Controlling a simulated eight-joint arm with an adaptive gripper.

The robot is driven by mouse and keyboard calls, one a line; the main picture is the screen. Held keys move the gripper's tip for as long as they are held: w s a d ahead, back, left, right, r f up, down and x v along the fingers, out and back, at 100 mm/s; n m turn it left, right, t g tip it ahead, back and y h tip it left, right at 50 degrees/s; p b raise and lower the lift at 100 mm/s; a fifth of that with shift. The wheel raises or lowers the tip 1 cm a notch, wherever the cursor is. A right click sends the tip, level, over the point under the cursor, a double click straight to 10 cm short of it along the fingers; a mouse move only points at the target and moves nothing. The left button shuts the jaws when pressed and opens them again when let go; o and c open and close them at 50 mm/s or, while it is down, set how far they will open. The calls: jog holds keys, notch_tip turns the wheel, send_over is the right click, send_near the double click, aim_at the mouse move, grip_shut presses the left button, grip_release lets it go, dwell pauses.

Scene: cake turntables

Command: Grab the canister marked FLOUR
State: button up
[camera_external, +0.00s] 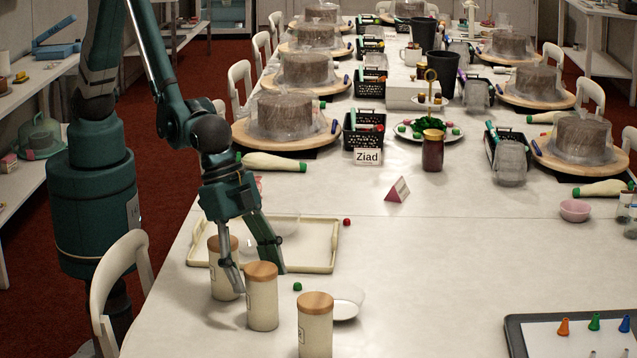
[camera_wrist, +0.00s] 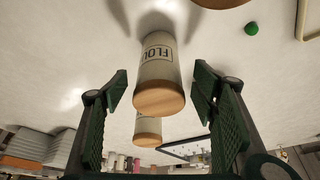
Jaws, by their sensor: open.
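The canister marked FLOUR (camera_wrist: 158,72) is cream with a wooden lid, and its label is partly legible in the wrist view. It lies between my gripper's (camera_wrist: 160,90) two spread green fingers, with gaps on both sides. In the external view my gripper (camera_external: 256,278) is low over the canisters, its fingers around or just behind the middle canister (camera_external: 262,303). That one seems to be FLOUR, but its label is unreadable there. Similar canisters stand at left (camera_external: 221,284) and right (camera_external: 315,332). Another canister (camera_wrist: 148,127) shows beyond FLOUR in the wrist view.
A cream tray (camera_external: 325,262) lies behind the canisters. A green ball (camera_external: 297,287) and a white bowl (camera_external: 348,302) are close on the right. A white chair (camera_external: 128,262) stands at the left table edge. The table's middle right is mostly clear.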

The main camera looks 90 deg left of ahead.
aim_at(266, 271)
jog(key=shift+b+x, duration=0.6)
jog(key=shift+x, duration=2)
jog(key=shift+s, duration=0.1)
jog(key=c, duration=1.2)
jog(key=shift+r, duration=0.15)
jog(key=shift+r+p, duration=0.95)
jog(key=shift+r, duration=3.9)
